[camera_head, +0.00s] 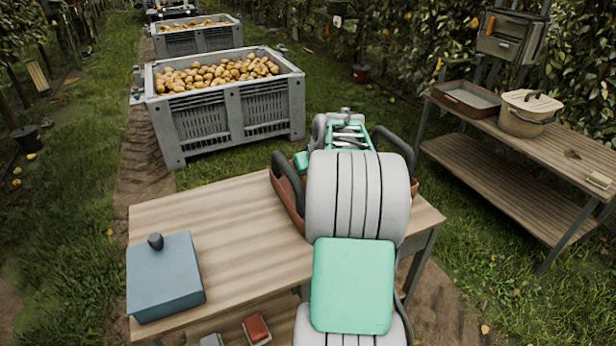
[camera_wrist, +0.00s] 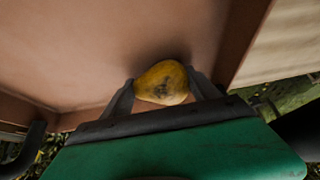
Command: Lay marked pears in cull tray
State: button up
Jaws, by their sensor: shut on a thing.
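My gripper (camera_wrist: 162,88) is shut on a yellow pear (camera_wrist: 163,80) in the wrist view. The pear has dark spots on its skin, and a finger lies against each side of it. The pear is low over or at the floor of a reddish-brown tray (camera_wrist: 90,45); I cannot tell whether it touches the floor. In the head view this brown tray (camera_head: 287,202) sits on the wooden table, mostly hidden behind my arm. My fingers and the pear are hidden there. I cannot tell from its look whether this is the cull tray. The visible tray floor is bare.
A blue-grey box (camera_head: 165,277) with a dark knob stands on the table's left (camera_head: 220,220). Grey bins of pears (camera_head: 190,117) stand on the grass beyond. A side bench at right holds another brown tray (camera_head: 450,92) and a lidded pale tub (camera_head: 527,118). The table's middle is clear.

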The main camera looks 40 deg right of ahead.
jog(key=o, duration=1.6)
